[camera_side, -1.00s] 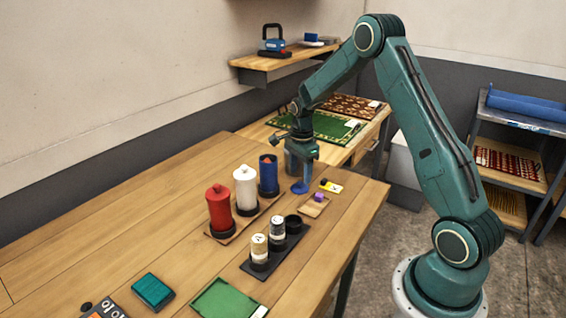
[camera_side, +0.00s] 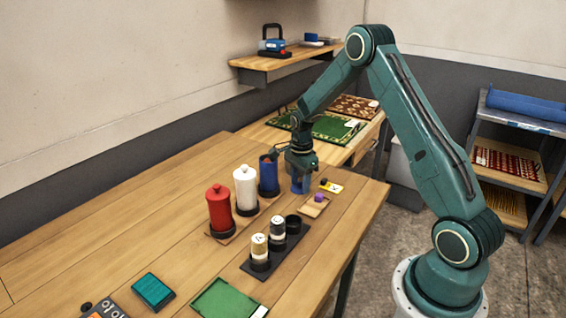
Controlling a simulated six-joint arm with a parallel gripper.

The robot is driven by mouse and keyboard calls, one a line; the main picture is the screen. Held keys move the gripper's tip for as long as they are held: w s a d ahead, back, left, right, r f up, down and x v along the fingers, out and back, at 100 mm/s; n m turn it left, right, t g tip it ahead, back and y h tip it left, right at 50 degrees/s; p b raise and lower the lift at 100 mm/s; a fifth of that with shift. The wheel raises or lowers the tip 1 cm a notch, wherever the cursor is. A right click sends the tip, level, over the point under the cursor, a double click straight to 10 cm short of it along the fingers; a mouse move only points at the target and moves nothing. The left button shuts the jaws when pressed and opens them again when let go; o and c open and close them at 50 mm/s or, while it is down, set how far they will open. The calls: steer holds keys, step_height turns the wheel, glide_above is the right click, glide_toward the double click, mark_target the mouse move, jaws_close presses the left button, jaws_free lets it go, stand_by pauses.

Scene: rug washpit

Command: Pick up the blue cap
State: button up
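The blue cap (camera_side: 300,187) is on the wooden table near its far right part, just to the right of the blue canister (camera_side: 268,178). The canister stands upright with no lid on it. My gripper (camera_side: 300,180) points down at the cap, with its fingers low around or beside it. The fingers hide part of the cap, and I cannot tell whether they are closed on it.
A white canister (camera_side: 246,188) and a red canister (camera_side: 220,208) with lids stand left of the blue one. A dark rack (camera_side: 262,274) holds small jars.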

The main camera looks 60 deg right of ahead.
mark_target(299, 183)
jaws_close()
steer(key=shift+s+f, duration=0.1)
step_height(299, 183, up, 20)
stand_by(0.8)
steer(key=shift+w+a, duration=0.1)
steer(key=shift+w, duration=0.1)
stand_by(0.3)
steer(key=w+a, duration=0.6)
steer(key=a, duration=0.1)
steer(key=shift+a, duration=0.25)
